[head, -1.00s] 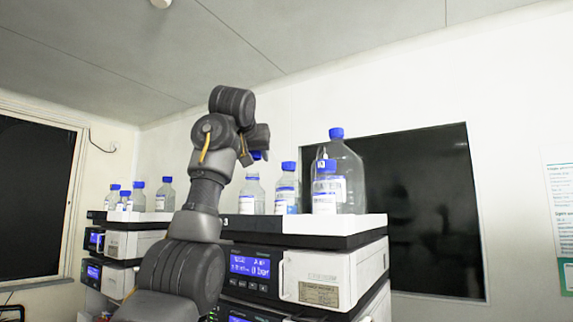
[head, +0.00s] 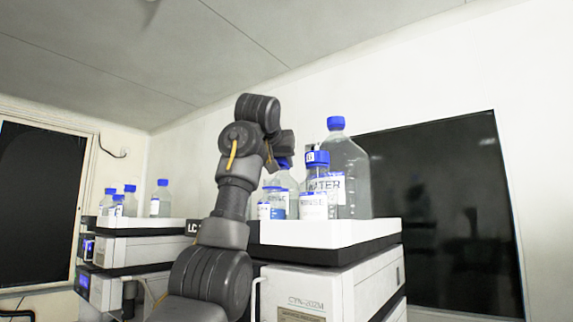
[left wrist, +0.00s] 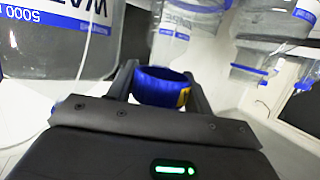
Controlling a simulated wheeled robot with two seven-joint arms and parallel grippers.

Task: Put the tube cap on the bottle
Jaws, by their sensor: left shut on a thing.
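My left gripper (left wrist: 163,90) is shut on a blue, ring-like cap (left wrist: 164,86) with a yellow patch. In the head view, my left gripper (head: 284,148) is above the front bottles, and blue shows just below it. A clear bottle (left wrist: 172,42) with a white and blue label is just beyond the cap in the left wrist view; I cannot tell whether they touch. In the head view, a bottle with a blue cap marked B (head: 317,163) stands to the right of the gripper. My arm partly hides the bottles on the left. My right gripper is not in view.
A large WATER bottle (head: 347,175) with a blue cap stands at the back right. A small blue-capped bottle (head: 271,201) stands by my arm. They are on a white tray (head: 330,232) above the instrument stack. More bottles (head: 160,199) stand on the left stack.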

